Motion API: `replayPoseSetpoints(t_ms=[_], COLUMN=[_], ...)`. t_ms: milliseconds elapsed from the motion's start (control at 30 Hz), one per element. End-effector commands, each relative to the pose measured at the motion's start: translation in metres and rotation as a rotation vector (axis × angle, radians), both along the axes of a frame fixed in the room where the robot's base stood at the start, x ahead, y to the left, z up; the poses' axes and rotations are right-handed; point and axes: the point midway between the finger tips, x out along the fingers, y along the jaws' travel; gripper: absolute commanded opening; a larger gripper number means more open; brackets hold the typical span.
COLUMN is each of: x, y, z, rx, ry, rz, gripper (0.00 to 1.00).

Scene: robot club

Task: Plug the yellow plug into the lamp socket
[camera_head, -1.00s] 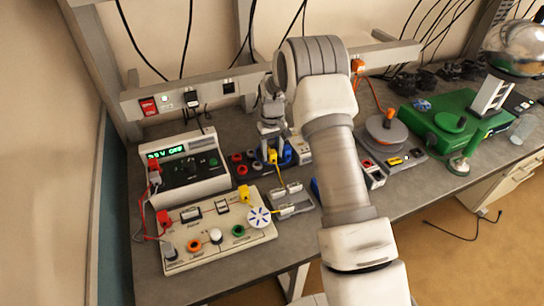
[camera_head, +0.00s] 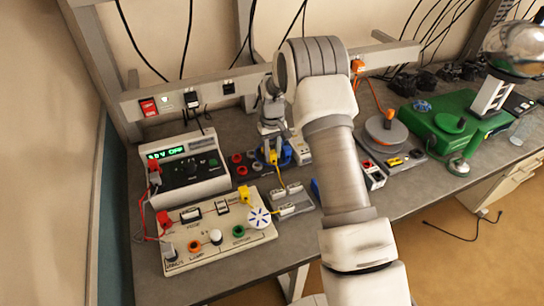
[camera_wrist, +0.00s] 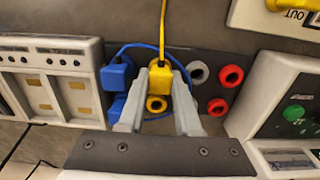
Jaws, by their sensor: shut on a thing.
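My gripper (camera_wrist: 158,88) is shut on a yellow plug (camera_wrist: 163,75), with a finger on each side of it. A yellow cable runs from the plug. The plug is at the dark socket strip (camera_wrist: 203,56); I cannot tell whether it is seated there or held just above. In the head view the yellow plug (camera_head: 273,157) shows below my gripper (camera_head: 271,150). The cream board (camera_head: 213,262) lies nearer, at the lower left. The lamp socket (camera_head: 195,247) appears to be its orange ring, above a small label that seems to read LAMP.
Blue plugs (camera_wrist: 117,75) sit close beside my gripper. The strip has a red socket (camera_wrist: 231,76). The power supply (camera_head: 185,167) stands to the left. Another yellow plug (camera_head: 245,194) and a red plug (camera_head: 164,219) are on the board.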

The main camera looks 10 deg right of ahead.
Motion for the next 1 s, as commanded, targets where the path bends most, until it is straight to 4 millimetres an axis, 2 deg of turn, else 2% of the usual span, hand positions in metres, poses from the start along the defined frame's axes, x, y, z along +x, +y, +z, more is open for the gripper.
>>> replayPoseSetpoints(t_ms=[1000], x=[0.000], y=[0.000], z=[0.017], rx=[0.000], ry=[0.000], rz=[0.000], gripper=[0.00])
